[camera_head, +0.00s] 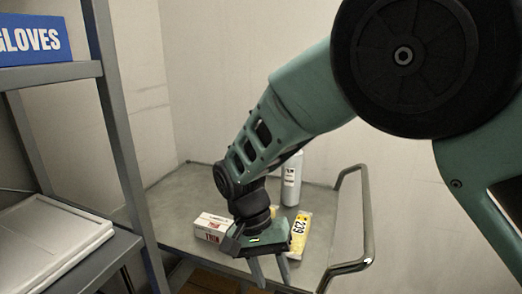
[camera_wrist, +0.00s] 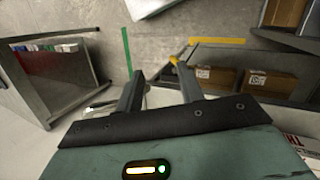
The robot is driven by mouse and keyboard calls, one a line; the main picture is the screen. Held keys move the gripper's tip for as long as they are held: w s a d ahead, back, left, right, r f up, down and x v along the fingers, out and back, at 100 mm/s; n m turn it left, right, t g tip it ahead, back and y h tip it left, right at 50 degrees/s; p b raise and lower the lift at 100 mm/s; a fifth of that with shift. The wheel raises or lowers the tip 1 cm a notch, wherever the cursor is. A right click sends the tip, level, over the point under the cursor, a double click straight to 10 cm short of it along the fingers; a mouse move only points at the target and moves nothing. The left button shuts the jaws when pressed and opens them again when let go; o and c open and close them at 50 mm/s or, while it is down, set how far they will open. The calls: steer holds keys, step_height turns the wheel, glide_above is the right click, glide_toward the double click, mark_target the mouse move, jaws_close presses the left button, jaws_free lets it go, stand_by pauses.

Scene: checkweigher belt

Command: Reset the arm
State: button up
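My arm reaches down from the upper right in the head view, over a grey cart top. My gripper (camera_head: 270,280) hangs over the cart's front part with its two fingers pointing down and apart. In the wrist view the gripper (camera_wrist: 157,73) also shows two separated fingers with nothing between them.
On the cart (camera_head: 180,208) are a white box (camera_head: 212,227), a white bottle (camera_head: 292,178) and a yellow item marked 239 (camera_head: 299,228). A metal handle (camera_head: 367,220) rises at right. A shelf (camera_head: 50,74) holds a blue GLOVES box (camera_head: 32,40). Cardboard boxes (camera_wrist: 270,84) show in the wrist view.

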steer(key=s+d+r+n+t+y, duration=0.1)
steer(key=s+d+r+n, duration=0.3)
steer(key=s, duration=0.4)
steer(key=s+d+r+n+t+y, duration=0.2)
steer(key=s+d+r+n+y, duration=0.1)
steer(key=s+d, duration=0.5)
steer(key=r+n, duration=0.1)
steer(key=n, duration=0.1)
steer(key=shift+s+d+n, duration=0.2)
steer(key=shift+s+n, duration=0.2)
